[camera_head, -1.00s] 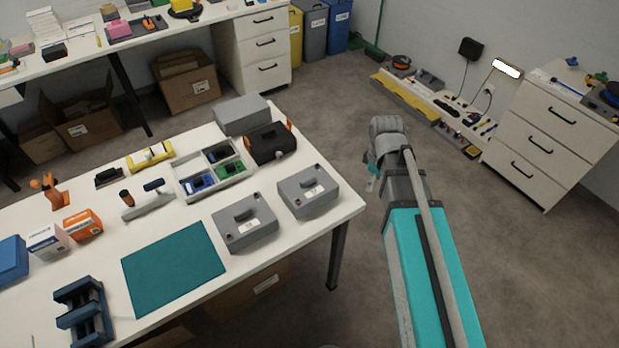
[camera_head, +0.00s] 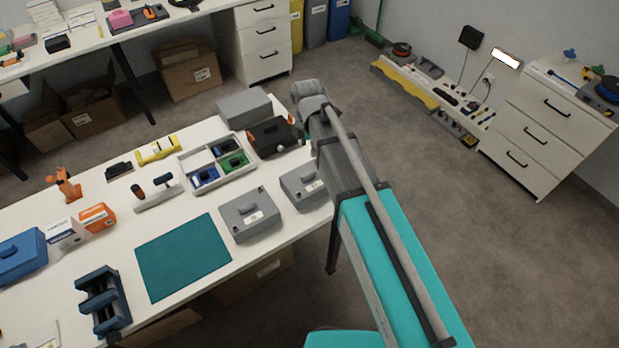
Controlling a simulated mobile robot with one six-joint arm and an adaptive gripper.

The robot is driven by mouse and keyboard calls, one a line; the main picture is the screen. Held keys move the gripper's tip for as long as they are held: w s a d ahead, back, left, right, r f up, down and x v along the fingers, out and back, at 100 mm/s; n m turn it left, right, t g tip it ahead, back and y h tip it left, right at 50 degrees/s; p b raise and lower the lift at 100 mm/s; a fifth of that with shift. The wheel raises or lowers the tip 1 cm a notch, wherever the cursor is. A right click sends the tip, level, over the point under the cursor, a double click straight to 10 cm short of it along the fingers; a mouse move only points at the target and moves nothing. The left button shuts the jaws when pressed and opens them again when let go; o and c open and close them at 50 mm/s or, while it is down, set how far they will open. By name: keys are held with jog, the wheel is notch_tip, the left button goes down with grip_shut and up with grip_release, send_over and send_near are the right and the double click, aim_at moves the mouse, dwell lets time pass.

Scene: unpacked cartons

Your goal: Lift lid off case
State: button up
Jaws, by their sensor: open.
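All look closed. I cannot tell which one the task means. My gripper (camera_head: 303,132) is at the table's right end, just right of the black case, apparently above the table and holding nothing visible. My arm largely hides its open fingers.
A plain grey box (camera_head: 244,107) stands behind the black case. A divided tray (camera_head: 217,164) with blue and green items is to its left. The teal mat (camera_head: 183,257) is bare. A dark blue rack (camera_head: 103,299) stands at the front.

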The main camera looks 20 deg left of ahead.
aim_at(308, 174)
jog(key=shift+f, duration=0.1)
notch_tip(308, 174, down, 8)
jog(key=b, duration=0.8)
jog(key=shift+f+b, duration=0.2)
jog(key=shift+b, duration=0.1)
jog(key=shift+f, duration=0.1)
dwell(0.4)
jog(key=shift+w+f+b, duration=0.1)
jog(key=shift+f+b, duration=2.4)
jog(key=shift+b, duration=0.1)
grip_shut()
